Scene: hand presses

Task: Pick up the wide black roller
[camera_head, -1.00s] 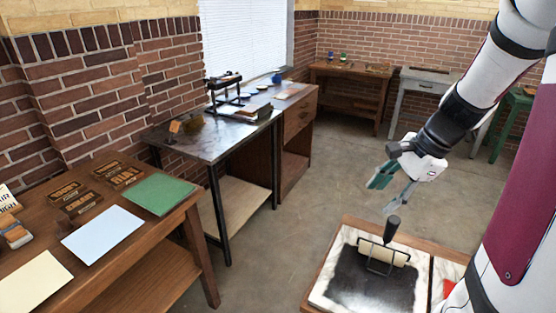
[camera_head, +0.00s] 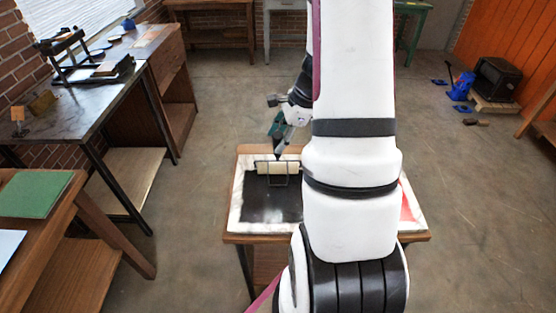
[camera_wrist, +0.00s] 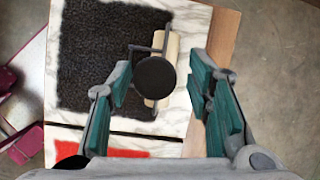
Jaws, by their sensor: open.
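The roller (camera_head: 278,168) has a cream cylinder, a dark wire frame and a black handle. It rests on a marble slab (camera_head: 235,213) at the far edge of a black ink patch (camera_head: 265,205). My gripper (camera_head: 279,132) is open above the roller, close to its upright handle. In the wrist view, the round end of the black handle (camera_wrist: 155,77) shows between the spread teal fingers (camera_wrist: 163,92), nearer the left one. I cannot tell whether either finger touches it. My arm hides the right part of the slab in the head view.
The slab lies on a small wooden table (camera_head: 240,238), and a red ink patch (camera_head: 406,203) shows at its right. A dark-topped table with a press (camera_head: 75,62) stands at the left. A black box-like object (camera_head: 497,82) sits at the far right. Open floor lies around.

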